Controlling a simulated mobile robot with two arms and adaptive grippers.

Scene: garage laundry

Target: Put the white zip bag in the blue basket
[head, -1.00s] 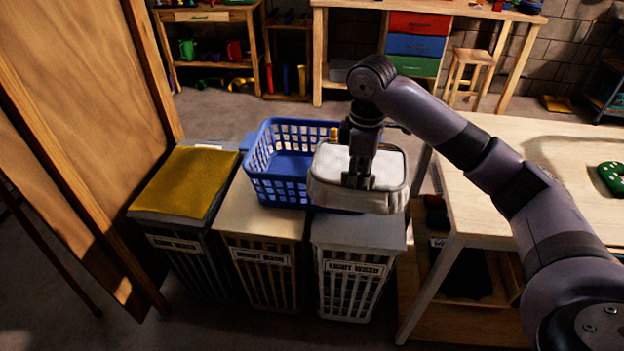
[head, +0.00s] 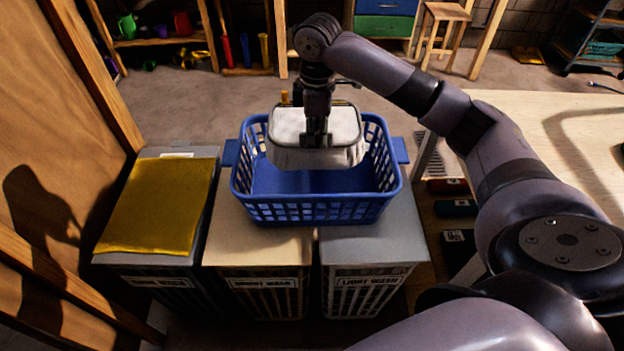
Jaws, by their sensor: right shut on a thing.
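The white zip bag (head: 285,126) is a pale, rounded, box-shaped pouch. My right gripper (head: 317,140) points down and is shut on its top. The bag hangs over the back middle of the blue basket (head: 315,211), in front of its far wall; I cannot tell whether it touches the basket. The basket is open-topped with slotted walls, and its visible floor is bare. It stands across the bright-wash and light-wash bin lids. My left gripper is not in view.
A yellow cloth (head: 160,205) lies on the left bin's lid. A wooden panel (head: 60,130) stands at the far left. A wooden table (head: 560,130) is at the right, under my right arm. Shelves and a stool (head: 445,25) are at the back.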

